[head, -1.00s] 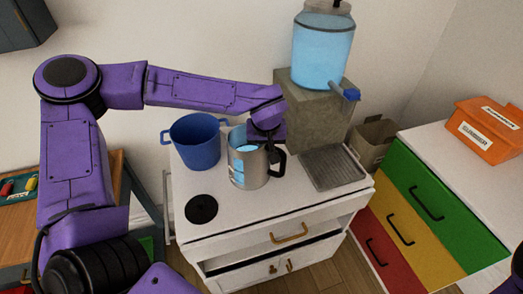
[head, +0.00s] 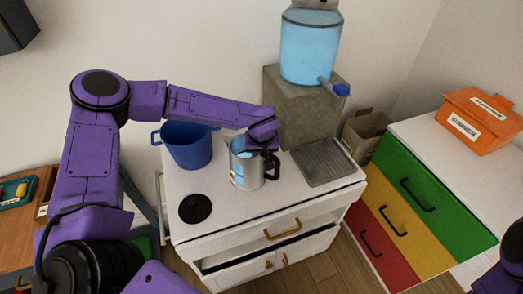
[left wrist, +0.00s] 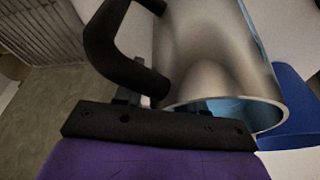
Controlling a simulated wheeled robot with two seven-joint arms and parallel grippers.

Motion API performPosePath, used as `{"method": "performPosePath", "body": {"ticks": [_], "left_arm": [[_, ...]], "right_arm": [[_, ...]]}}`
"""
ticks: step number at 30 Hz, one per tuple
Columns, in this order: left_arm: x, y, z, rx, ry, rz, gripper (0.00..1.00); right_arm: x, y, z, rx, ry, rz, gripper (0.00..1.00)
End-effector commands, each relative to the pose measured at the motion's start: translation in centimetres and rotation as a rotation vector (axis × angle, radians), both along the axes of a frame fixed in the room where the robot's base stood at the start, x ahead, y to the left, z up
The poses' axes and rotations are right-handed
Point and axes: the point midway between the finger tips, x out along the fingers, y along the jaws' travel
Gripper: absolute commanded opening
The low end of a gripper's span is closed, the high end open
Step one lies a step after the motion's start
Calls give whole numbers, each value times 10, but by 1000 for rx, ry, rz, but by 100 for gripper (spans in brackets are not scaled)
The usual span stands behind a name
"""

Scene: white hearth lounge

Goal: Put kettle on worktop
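The metal kettle (head: 243,172) is upright over the middle of the white worktop (head: 232,211), with light blue water inside and a black handle on its right. I cannot tell if its base touches the worktop. My left gripper (head: 268,150) is at its rim by the handle. In the left wrist view the gripper (left wrist: 168,102) has fingers at the kettle wall (left wrist: 215,55), beside the handle (left wrist: 118,55); it looks closed on the kettle, the contact partly hidden. Only part of my right arm shows at the right edge; its gripper is out of view.
A blue pot (head: 187,147) stands behind left of the kettle, a black disc (head: 195,208) lies front left. A grey drip tray (head: 323,162) is on the right, under the tap of a water dispenser (head: 310,50) on a stone block (head: 297,108). Coloured drawers (head: 420,190) stand at right.

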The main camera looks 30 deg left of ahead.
Motion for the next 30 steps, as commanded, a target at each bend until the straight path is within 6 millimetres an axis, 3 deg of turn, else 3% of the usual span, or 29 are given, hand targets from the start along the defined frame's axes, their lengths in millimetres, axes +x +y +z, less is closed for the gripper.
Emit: {"method": "performPosePath", "body": {"ticks": [8, 11, 21, 25, 30], "left_arm": [[0, -1, 4, -1, -3, -1, 39], [-3, -3, 18, -1, -6, 0, 39], [-26, -15, 96, -1, -5, -1, 39], [-31, -18, 111, -1, -3, 0, 39], [-33, -18, 116, 0, 0, 1, 39]], "right_arm": [[0, 0, 0, 0, 0, 0, 0], [0, 0, -2, 0, 0, 0, 0], [0, 0, -7, 0, 0, 0, 0], [0, 0, -8, 0, 0, 0, 0], [0, 0, -8, 0, 0, 0, 0]]}}
